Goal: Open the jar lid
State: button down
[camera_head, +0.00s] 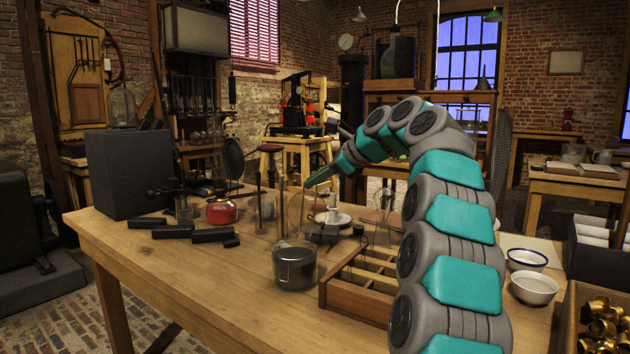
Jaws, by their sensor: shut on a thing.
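Faint clear glass (295,212) shows behind the jar, below my gripper.
The wooden tray (345,298) with compartments is right of the jar. Thin upright rods and a red container (222,211) stand behind to the left. Black bars (172,231) lie at the left. Two white bowls (534,287) are right of my arm. The table's front left is clear.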

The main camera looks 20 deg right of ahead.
jog(key=c, duration=1.1)
grip_release()
jog(key=shift+o, duration=0.5)
jog(key=shift+s, duration=0.1)
jog(key=v, duration=0.7)
jog(key=shift+s+d+r, duration=0.2)
jog(key=shift+s+d, duration=0.05)
